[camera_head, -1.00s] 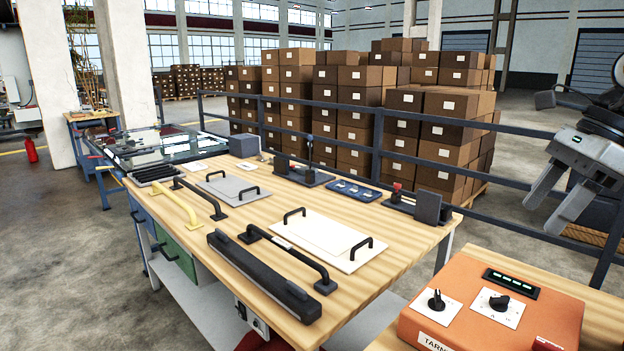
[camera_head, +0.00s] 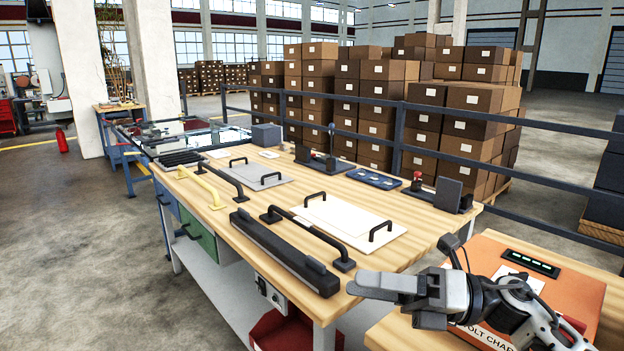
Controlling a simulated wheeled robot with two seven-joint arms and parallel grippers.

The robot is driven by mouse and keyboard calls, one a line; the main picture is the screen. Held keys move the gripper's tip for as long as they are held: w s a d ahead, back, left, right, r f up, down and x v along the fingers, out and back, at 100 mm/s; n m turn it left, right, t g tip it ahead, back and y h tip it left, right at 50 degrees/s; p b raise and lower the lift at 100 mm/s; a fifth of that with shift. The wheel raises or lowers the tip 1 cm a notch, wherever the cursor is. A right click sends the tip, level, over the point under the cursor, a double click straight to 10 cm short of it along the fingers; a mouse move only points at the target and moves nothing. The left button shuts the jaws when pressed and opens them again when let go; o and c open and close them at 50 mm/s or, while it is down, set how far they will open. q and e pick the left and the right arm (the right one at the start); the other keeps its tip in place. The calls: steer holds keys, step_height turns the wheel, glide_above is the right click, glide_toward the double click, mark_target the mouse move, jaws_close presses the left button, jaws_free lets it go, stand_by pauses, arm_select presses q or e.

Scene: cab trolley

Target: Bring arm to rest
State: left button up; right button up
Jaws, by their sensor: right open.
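My right gripper (camera_head: 376,290) is at the lower right of the head view, and its arm comes in from the lower right corner. It points left, with its jaws open and nothing seen between them. It shows in front of the orange box (camera_head: 580,292) and beside the right front corner of the wooden workbench (camera_head: 400,262). The arm hides part of the orange box and its controls. My left gripper is not in view.
The workbench carries a dark long bar (camera_head: 285,255), black handles, a yellow handle (camera_head: 205,186), a white plate (camera_head: 350,222) and a blue tray (camera_head: 373,179). A dark railing (camera_head: 560,178) and stacked cartons (camera_head: 465,125) stand behind.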

steer(key=s+d+f+m+t+h+b, duration=0.15)
steer(key=f+m+t+h, duration=0.5)
steer(key=m, duration=0.75)
steer(key=d+f+m+t+h+b, duration=0.1)
steer(key=d+f+m+t+h, duration=0.15)
steer(key=f+m+t, duration=0.95)
steer(key=s+d+f+m+g+h+b, duration=0.1)
steer(key=s+f+m+g+h+b, duration=0.1)
steer(key=s+f+m+g+h, duration=0.4)
steer(key=s+f+m+g, duration=0.3)
steer(key=s+f+m, duration=0.4)
steer(key=f, duration=0.3)
steer(key=shift+s+d+m+g+h, duration=0.35)
steer(key=shift+d+m+h, duration=0.05)
steer(key=shift+m, duration=0.5)
steer(key=shift+f, duration=0.1)
